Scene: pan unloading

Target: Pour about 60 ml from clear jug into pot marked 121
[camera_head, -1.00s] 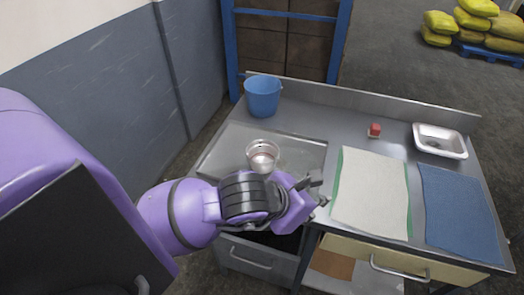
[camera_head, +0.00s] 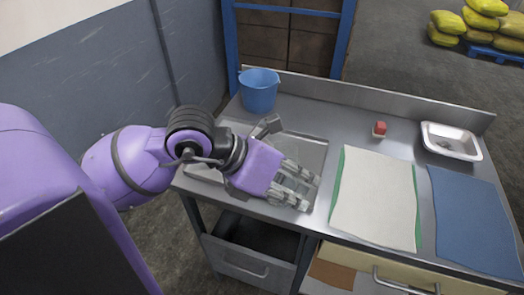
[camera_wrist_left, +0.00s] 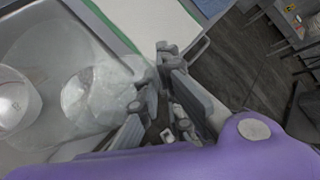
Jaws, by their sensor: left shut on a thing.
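My left gripper (camera_head: 292,185) is over the front left of the steel bench, with its fingers pointing right. In the left wrist view, its fingers (camera_wrist_left: 165,95) are shut at the edge of the clear jug (camera_wrist_left: 92,95); the exact grip is hard to see. The jug is see-through and blurs into the tray behind it. A round shiny metal pot (camera_wrist_left: 14,100) shows beside the jug at the left edge of the wrist view. No mark can be read on it. In the head view my gripper and wrist hide the pot. My right gripper is not in view.
A shallow metal tray (camera_head: 312,150) lies under my gripper. A blue bucket (camera_head: 259,92) stands behind it.

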